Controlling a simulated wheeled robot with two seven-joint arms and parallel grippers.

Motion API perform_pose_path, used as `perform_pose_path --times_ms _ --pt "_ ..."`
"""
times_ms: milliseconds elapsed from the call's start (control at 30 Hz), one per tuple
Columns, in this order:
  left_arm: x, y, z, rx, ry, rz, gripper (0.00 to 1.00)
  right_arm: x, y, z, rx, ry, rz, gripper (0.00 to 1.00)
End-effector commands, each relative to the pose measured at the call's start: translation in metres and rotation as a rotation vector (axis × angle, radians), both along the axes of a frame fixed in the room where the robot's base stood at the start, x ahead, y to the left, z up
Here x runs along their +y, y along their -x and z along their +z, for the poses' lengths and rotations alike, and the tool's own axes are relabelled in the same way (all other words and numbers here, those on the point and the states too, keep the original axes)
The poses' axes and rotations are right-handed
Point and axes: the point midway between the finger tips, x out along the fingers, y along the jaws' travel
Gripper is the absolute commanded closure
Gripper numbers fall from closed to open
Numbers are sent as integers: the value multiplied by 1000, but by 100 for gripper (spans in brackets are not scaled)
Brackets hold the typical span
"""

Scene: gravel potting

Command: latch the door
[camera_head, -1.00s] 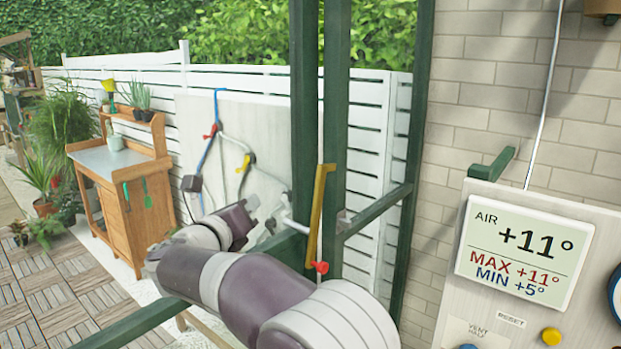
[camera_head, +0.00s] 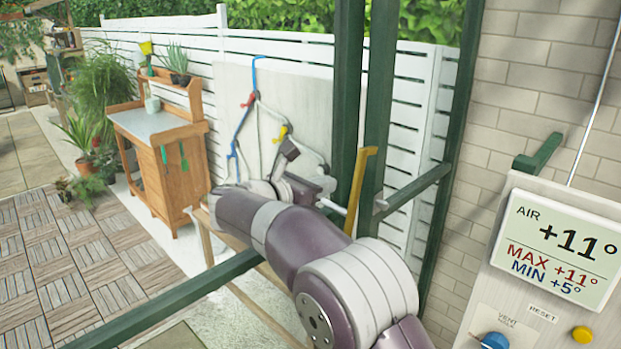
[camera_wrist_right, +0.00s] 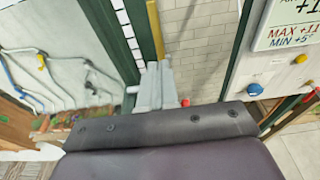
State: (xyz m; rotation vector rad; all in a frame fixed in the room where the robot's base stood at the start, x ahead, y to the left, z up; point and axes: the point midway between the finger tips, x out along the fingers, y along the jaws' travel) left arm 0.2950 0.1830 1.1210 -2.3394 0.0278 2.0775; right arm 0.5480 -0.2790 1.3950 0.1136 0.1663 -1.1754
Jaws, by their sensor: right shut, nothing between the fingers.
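Green frame posts (camera_head: 380,90) stand in the middle of the head view, joined by a green rail (camera_head: 418,195) towards the brick wall. I cannot tell which members belong to the door. A long yellow bar (camera_head: 360,190) stands nearly upright against a post; it also shows in the right wrist view (camera_wrist_right: 155,30). A small pale fitting (camera_head: 380,205) sits beside it on the frame. My right gripper (camera_wrist_right: 155,68) is shut and empty, its grey fingers pointing towards the yellow bar's lower end. Contact is unclear. My right arm hides the lower frame. My left gripper is out of view.
A control panel (camera_head: 510,240) with a display stands at the right, before a brick wall (camera_head: 530,80). A pale board (camera_head: 300,100) with coloured hoses is behind the arm. A wooden potting bench (camera_head: 180,160) stands left. A green rail (camera_head: 170,300) crosses the lower left.

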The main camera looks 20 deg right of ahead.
Motion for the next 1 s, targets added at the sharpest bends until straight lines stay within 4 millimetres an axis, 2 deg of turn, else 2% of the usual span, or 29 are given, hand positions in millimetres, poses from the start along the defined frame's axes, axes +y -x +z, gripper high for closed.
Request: perform_pose_path --times_ms 33,200,400,1000 --pt "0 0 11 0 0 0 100 -11 -3 4 5 2 -4 100" --pt "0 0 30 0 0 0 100 -41 -16 -2 3 1 -2 100" --pt "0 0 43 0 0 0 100 -63 -26 -10 4 2 0 100" --pt "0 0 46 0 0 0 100 -70 -28 -13 8 -14 1 100"
